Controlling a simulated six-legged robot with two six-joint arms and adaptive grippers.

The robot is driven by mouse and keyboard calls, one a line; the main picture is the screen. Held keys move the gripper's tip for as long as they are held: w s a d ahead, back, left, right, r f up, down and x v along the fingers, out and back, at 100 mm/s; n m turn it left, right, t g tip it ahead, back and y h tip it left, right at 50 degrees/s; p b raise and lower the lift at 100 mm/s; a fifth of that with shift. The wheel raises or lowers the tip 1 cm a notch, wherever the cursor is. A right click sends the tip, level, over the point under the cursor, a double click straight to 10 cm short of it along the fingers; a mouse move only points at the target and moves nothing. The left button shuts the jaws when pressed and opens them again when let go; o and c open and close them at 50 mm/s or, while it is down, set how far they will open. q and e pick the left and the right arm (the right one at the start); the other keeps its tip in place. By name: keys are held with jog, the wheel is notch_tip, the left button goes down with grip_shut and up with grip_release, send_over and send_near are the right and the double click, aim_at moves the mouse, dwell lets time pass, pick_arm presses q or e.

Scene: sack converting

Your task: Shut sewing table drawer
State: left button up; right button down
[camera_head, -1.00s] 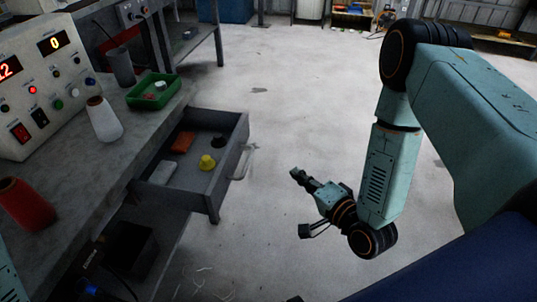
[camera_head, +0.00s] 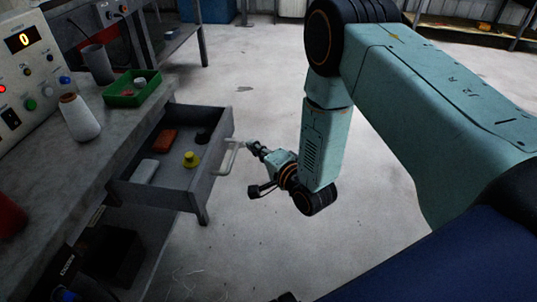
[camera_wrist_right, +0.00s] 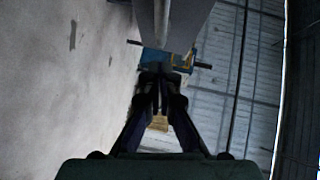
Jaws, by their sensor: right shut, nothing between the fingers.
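The grey sewing table drawer (camera_head: 160,194) is pulled out from under the worktop in the head view. Its pale bar handle (camera_head: 231,157) sticks out from the front panel on the right. Inside lie a yellow knob-like piece, an orange-red block, a pale block and a dark item. My right gripper (camera_head: 251,146) is shut and empty, close beside the far end of the handle; I cannot tell if they touch. In the right wrist view the shut fingers (camera_wrist_right: 159,78) point toward a grey surface at the top. My left gripper is not in view.
A dark box (camera_head: 110,256) sits below the drawer. Open concrete floor (camera_head: 255,235) lies to the right.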

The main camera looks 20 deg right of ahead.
jog(key=shift+w+a+f, duration=0.2)
jog(key=shift+w+a, duration=0.3)
jog(key=shift+a, duration=0.3)
jog(key=shift+w, duration=0.15)
